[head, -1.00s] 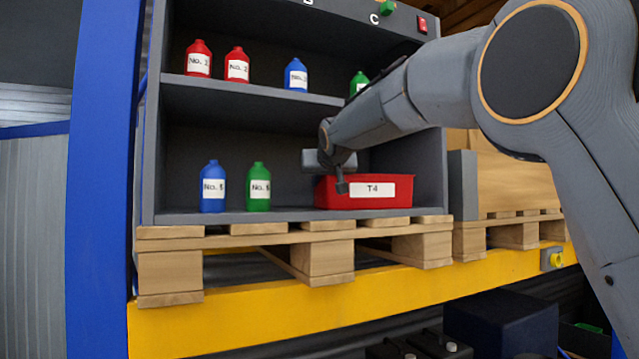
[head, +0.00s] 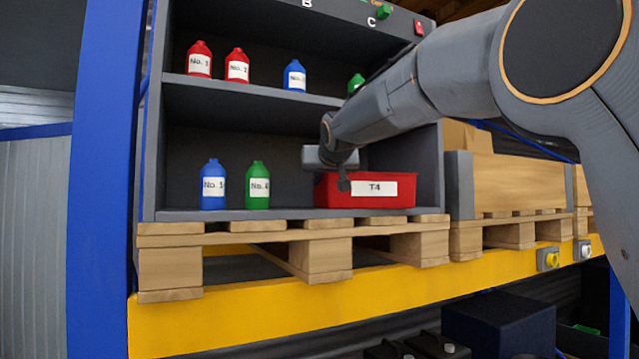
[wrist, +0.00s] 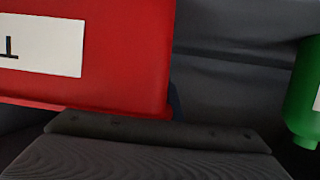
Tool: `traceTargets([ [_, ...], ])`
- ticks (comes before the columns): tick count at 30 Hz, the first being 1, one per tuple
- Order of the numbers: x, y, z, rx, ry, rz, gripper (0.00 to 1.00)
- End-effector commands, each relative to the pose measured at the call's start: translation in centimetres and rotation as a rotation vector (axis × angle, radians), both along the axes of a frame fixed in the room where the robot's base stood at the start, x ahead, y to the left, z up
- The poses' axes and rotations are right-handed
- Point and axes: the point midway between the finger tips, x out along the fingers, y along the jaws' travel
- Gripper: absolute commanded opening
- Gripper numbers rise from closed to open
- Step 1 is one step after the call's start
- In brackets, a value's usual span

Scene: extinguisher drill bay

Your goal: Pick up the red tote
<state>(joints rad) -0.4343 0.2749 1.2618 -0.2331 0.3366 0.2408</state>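The red tote (head: 335,195), with a white label reading T4, sits on the lower shelf of the grey cabinet, toward its right side. My gripper (head: 344,180) is at the tote's upper left front edge, a dark finger overlapping its front in the head view. In the wrist view, the red tote (wrist: 130,60) fills the upper left with its label upside down. A dark grey part of my gripper (wrist: 155,135) spans the bottom, close to the tote's edge. I cannot tell whether they touch or how far the fingers are apart.
A green bottle (head: 258,187) and a blue bottle (head: 213,188) stand left of the tote on the same shelf. The upper shelf (head: 250,97) above my gripper holds red, blue and green bottles. The cabinet's right wall (head: 430,165) is close to the tote's right.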

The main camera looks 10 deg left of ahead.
Motion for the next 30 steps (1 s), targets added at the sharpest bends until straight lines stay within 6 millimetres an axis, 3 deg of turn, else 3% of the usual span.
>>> traceTargets([
  [1,0.0,0.1,-0.1,0.002,0.002,0.000,0.09],
  [4,0.0,0.1,-0.1,0.001,0.001,0.001,0.25],
  [16,-0.6,-0.2,0.2,0.002,-0.001,0.001,0.25],
  [30,-6.0,-2.3,2.0,0.002,0.000,0.002,0.25],
])
